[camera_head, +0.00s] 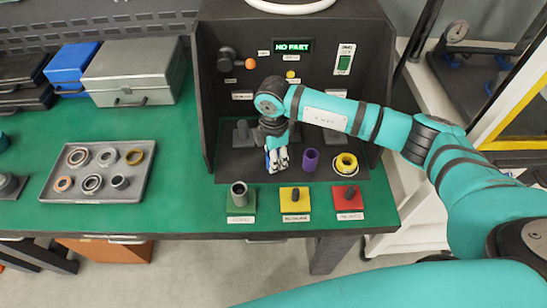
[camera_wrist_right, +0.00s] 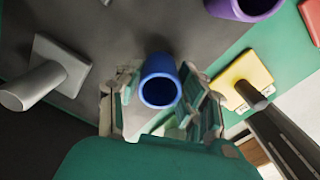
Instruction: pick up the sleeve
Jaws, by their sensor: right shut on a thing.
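A blue sleeve (camera_wrist_right: 158,70), a short hollow tube, stands between the two fingers of my right gripper (camera_wrist_right: 162,106) in the right wrist view, its open end facing the camera. My right gripper (camera_head: 278,164) is shut on it, low over the dark floor of the test station in the head view. There the sleeve is mostly hidden by the fingers. A purple sleeve (camera_head: 310,160) stands just right of the gripper; part of it shows in the wrist view (camera_wrist_right: 243,8). My left gripper is not in view.
The test station (camera_head: 228,112) has a "NO PART" display (camera_head: 291,46). Grey posts stand beside the gripper, and a yellow ring (camera_head: 346,163) lies right. Green (camera_head: 240,209), yellow (camera_head: 295,205) and red (camera_head: 348,204) peg bases line the front. A grey tray (camera_head: 75,204) holds several rings.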

